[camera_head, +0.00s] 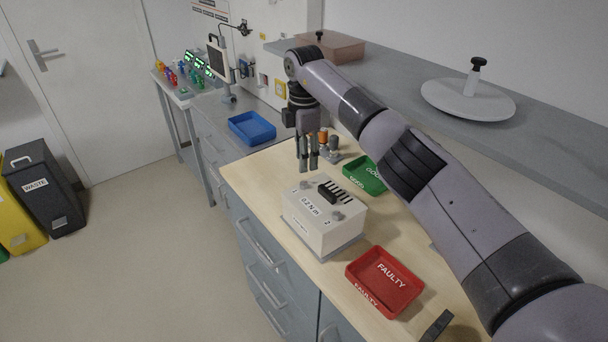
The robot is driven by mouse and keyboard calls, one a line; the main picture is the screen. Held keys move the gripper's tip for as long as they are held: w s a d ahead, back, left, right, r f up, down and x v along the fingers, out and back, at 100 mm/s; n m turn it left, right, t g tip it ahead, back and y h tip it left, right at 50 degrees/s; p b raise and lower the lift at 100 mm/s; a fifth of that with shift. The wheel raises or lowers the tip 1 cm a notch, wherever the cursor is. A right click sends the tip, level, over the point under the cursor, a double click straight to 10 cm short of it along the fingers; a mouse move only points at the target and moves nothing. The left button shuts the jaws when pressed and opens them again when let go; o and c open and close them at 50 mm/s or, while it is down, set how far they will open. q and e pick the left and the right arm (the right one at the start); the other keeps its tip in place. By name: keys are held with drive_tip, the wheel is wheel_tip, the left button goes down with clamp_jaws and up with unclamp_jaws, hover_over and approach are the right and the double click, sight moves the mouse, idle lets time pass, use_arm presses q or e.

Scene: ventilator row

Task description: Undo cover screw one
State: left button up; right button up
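A white box-shaped unit (322,222) stands on the wooden worktop, with a "0.2 N m" label and the numbers 1 and 2 on its top. A grey round screw head (304,185) sits by the number 1 at the far left of its top. Another screw head (337,215) sits by the number 2 at the near right. A dark ribbed part lies between them. My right gripper (308,168) points down just beyond the unit's far edge. Its two fingers are apart with nothing visible between them.
A red "FAULTY" tray (352,280) lies near right of the unit and a green "GOOD" tray (347,172) beyond it. Small orange and grey items (334,146) stand behind the gripper. A blue tray (251,117) is farther back. A grey shelf (400,70) runs along the right wall.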

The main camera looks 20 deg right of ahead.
sight(304, 183)
wheel_tip(304, 183, down, 7)
drive_tip(key=shift+a+f+p, duration=0.1)
drive_tip(key=shift+f+p, duration=0.05)
drive_tip(key=shift+p, duration=0.5)
drive_tip(key=shift+c, duration=0.4)
clamp_jaws()
